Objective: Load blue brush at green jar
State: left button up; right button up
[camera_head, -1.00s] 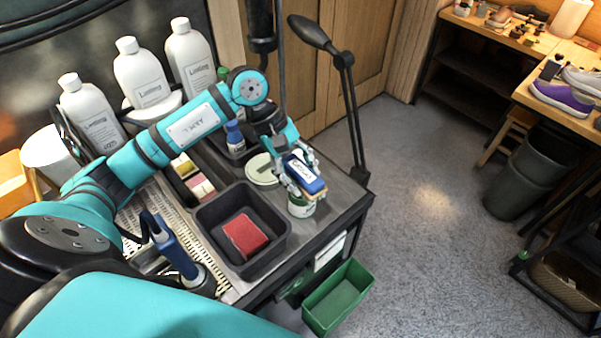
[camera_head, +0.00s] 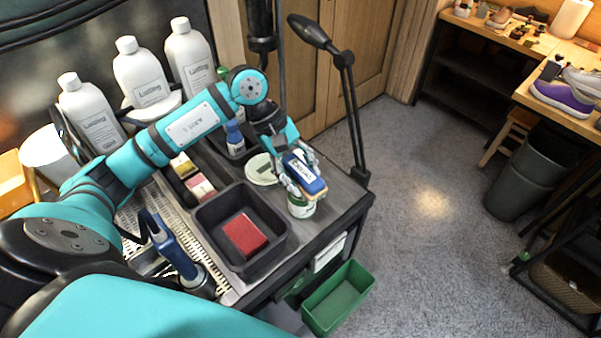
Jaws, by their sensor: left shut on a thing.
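The blue brush (camera_head: 304,173) has a blue back with a white label and a tan lower edge. My left gripper (camera_head: 301,182) is shut on it and holds it tilted at the right part of the workbench. The green jar (camera_head: 301,208) is a small white-and-green jar directly below the brush, partly hidden by it and by the fingers. I cannot tell whether the brush touches the jar. A round pale lid (camera_head: 262,170) lies on the bench just left of the gripper. My right gripper does not show.
A lamp (camera_head: 350,110) stands behind at the right. White bottles (camera_head: 141,75) line the back left. A green bin (camera_head: 338,300) is below the bench edge.

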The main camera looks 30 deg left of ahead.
aim_at(300, 171)
pick_arm(q)
jog(key=shift+s+f, duration=0.1)
jog(key=shift+f, duration=0.05)
notch_tip(300, 171, up, 2)
jog(key=shift+p, duration=0.4)
jog(key=shift+r+p, duration=0.85)
jog(key=shift+r, duration=1.75)
